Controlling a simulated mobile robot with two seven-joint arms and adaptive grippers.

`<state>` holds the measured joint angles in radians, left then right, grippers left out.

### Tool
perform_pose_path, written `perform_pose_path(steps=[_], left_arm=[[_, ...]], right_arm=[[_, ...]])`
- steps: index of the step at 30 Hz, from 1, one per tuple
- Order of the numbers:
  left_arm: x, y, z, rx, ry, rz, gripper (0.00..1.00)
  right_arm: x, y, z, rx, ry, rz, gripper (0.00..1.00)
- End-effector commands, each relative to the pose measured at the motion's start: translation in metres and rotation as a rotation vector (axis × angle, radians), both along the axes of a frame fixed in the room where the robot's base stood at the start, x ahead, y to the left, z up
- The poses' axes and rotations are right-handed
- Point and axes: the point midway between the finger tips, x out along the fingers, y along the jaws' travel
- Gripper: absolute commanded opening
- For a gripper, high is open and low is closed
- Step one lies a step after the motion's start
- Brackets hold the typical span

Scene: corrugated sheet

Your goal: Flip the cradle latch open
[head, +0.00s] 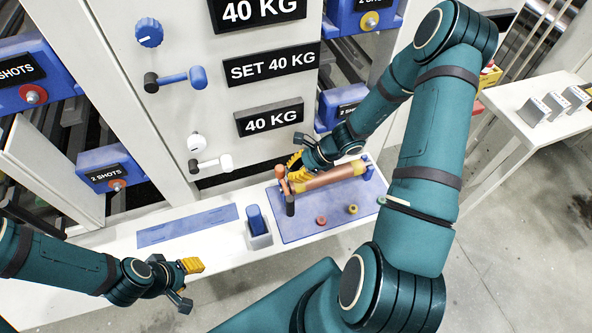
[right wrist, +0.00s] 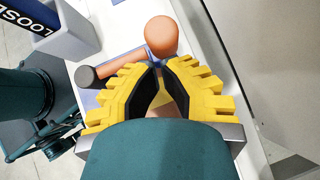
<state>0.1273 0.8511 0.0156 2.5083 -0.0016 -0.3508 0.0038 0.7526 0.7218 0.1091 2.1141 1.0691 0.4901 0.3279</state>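A copper-orange lever assembly lies over the blue mat on the white shelf. Its thick orange bar (head: 332,178) runs to the right; a black-capped grip (head: 290,205) and a small orange knob (head: 280,172) are at its left end. I cannot tell which part is the latch. In the right wrist view an orange round end (right wrist: 161,35) lies just past my fingertips, with a dark cap (right wrist: 87,77) to the left. My right gripper (right wrist: 162,66) has its yellow fingers close together with a narrow gap; its grip is unclear. My left gripper (head: 187,283) hangs at lower left, away from the assembly.
The blue mat (head: 305,232) carries a red ring (head: 321,220) and a yellow ring (head: 352,209). A grey holder with a blue block (head: 257,222) stands left of it. A panel with knobs and levers (head: 180,79) rises behind. A white side table (head: 530,110) is at right.

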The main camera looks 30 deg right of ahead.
Motion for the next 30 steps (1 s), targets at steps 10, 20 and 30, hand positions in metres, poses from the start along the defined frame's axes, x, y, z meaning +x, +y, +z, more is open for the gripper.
perform_pose_path(steps=[10, 20, 30], left_arm=[[-0.001, 0.000, 0.006, 0.000, 0.002, -0.001, 0.47], [-0.002, 0.000, 0.010, -0.001, 0.005, -0.001, 0.47], [-0.003, 0.000, 0.018, -0.001, 0.008, -0.002, 0.47]], right_arm=[[0.003, 0.003, 0.001, 0.001, 0.000, 0.051, 0.00], [0.005, 0.007, 0.001, 0.001, 0.000, 0.099, 0.00], [0.010, 0.014, 0.001, 0.000, -0.001, 0.200, 0.00]])
